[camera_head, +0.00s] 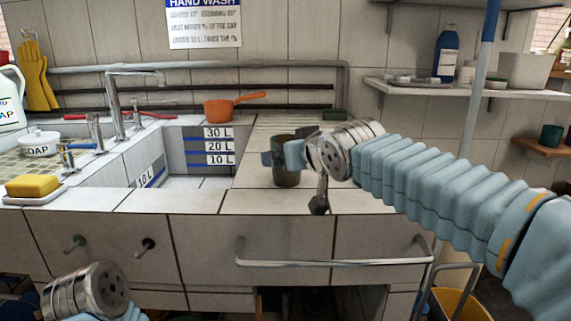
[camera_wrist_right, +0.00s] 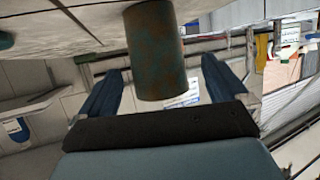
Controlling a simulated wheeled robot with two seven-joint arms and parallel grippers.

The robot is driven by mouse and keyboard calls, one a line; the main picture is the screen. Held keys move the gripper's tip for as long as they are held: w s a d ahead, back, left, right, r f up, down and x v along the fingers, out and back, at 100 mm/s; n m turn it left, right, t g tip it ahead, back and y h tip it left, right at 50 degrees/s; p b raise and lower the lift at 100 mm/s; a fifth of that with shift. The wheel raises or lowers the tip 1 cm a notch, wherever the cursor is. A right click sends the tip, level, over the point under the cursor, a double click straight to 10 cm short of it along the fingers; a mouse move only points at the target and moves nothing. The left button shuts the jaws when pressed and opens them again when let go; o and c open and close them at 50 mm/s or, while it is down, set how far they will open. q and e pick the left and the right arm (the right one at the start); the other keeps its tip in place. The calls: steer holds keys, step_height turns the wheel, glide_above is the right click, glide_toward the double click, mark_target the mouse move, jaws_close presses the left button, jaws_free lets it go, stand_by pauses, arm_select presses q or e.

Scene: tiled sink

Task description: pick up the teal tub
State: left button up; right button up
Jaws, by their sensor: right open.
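A dark teal tub (camera_head: 286,172) with brownish, rust-like patches stands upright on the tiled counter, right of the sink basin. My right gripper (camera_head: 283,155) is at the tub, with its arm coming in from the right. In the right wrist view the tub (camera_wrist_right: 157,50) sits between the two spread blue fingers of the right gripper (camera_wrist_right: 160,92), with a visible gap on each side. The gripper is open and does not hold the tub. Of my left arm only the metal wrist shows at the bottom left; its jaws are out of view.
An orange pan (camera_head: 228,108) stands behind the basin. A tap (camera_head: 118,105), a white pot (camera_head: 40,144) and a yellow sponge (camera_head: 33,186) are at the left. A metal rail (camera_head: 335,263) runs along the counter front. A teal cup (camera_head: 551,135) is on the right shelf.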

steer(key=p+x, duration=0.1)
steer(key=x, duration=0.3)
steer(key=shift+w+f, duration=0.2)
steer(key=shift+w, duration=0.15)
steer(key=c, duration=1.1)
